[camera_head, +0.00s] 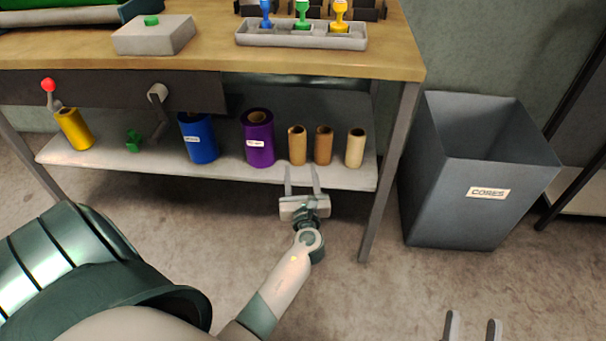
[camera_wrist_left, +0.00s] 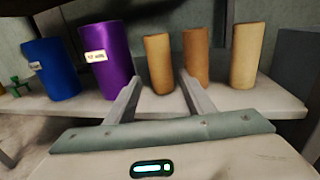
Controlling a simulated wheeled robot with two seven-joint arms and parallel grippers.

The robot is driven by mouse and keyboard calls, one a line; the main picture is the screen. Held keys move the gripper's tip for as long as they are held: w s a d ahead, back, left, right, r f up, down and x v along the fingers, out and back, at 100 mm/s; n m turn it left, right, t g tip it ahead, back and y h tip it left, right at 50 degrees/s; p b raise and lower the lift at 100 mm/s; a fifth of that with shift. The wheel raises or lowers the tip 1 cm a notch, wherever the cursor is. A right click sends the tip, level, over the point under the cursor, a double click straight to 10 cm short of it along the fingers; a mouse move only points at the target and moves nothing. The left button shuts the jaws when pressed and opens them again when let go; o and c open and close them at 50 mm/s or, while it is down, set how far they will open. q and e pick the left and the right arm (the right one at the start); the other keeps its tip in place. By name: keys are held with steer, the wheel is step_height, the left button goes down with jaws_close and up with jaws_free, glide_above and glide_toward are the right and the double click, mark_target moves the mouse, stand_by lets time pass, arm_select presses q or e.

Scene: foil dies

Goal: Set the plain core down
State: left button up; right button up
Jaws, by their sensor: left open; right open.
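Three upright cores stand on the lower shelf: a tan-brown core (camera_head: 297,146), a browner core (camera_head: 323,146) beside it, and a paler core (camera_head: 355,148) at the right. I cannot tell by label which is the plain core. My left gripper (camera_head: 302,172) is open and empty at the shelf's front edge, pointing at the leftmost core. In the left wrist view that core (camera_wrist_left: 158,62) shows between the fingertips, beyond them, with the browner core (camera_wrist_left: 196,52) close to its right and the paler core (camera_wrist_left: 246,55) further right. My right gripper (camera_head: 473,328) is open at the bottom edge, over the floor.
A purple roll (camera_head: 258,140), a blue roll (camera_head: 198,138) and a yellow roll (camera_head: 74,129) share the shelf (camera_head: 220,174) to the left. A grey bin (camera_head: 455,215) labelled CORES stands right of the table leg (camera_head: 386,185). The wooden tabletop (camera_head: 215,45) overhangs the shelf.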

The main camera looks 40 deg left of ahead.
arm_select(q)
steer(key=shift+f, duration=0.1)
stand_by(0.6)
steer(key=s+d+r+n+t+h, duration=0.15)
steer(key=s+d+n+h, duration=0.35)
steer(key=d, duration=0.6)
steer(key=s+d+n+t+h, duration=0.2)
steer(key=d+n+t+h, duration=0.1)
steer(key=d+h, duration=0.65)
steer(key=s+d+r+n+t+h, duration=0.1)
steer(key=s+d+r+n+h, duration=0.1)
steer(key=s+d+r+n, duration=0.5)
steer(key=s+d+r+n+t+h, duration=0.2)
steer(key=s+d+r+n+h, duration=0.1)
steer(key=s+d+r+n, duration=0.4)
steer(key=s+r+n, duration=0.2)
steer(key=s+r, duration=0.1)
steer(key=s, duration=0.1)
steer(key=shift+s+r+n+h, duration=0.15)
steer(key=shift+r+n+h, duration=0.15)
steer(key=shift+h, duration=0.05)
